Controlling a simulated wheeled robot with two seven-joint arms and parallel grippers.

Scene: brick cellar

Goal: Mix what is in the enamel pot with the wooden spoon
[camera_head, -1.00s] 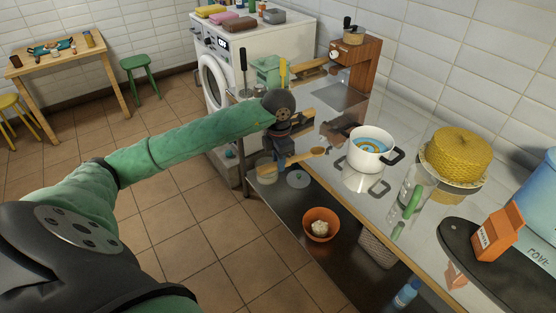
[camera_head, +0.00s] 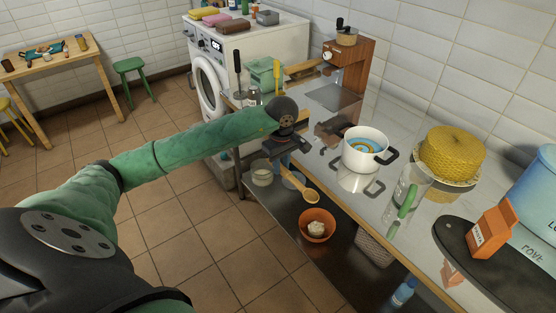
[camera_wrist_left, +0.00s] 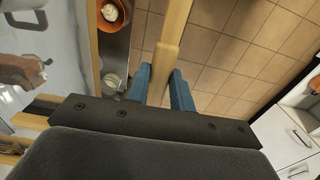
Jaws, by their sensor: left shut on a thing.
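The white enamel pot (camera_head: 360,164) with dark handles stands on the counter, with blue and orange-yellow contents showing inside. My left gripper (camera_head: 284,152) is beside the counter's front edge, to the left of the pot and apart from it. It is shut on the wooden spoon (camera_head: 310,196), whose bowl end slants down to the right, outside the pot. In the left wrist view the spoon's handle (camera_wrist_left: 173,28) runs between the blue fingers of the gripper (camera_wrist_left: 163,82). The right gripper is not in view.
An orange bowl (camera_head: 317,231) with something white in it sits on the lower shelf. A glass with a green handle (camera_head: 408,196), a yellow domed cover (camera_head: 452,152) and an orange carton (camera_head: 492,232) are right of the pot.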

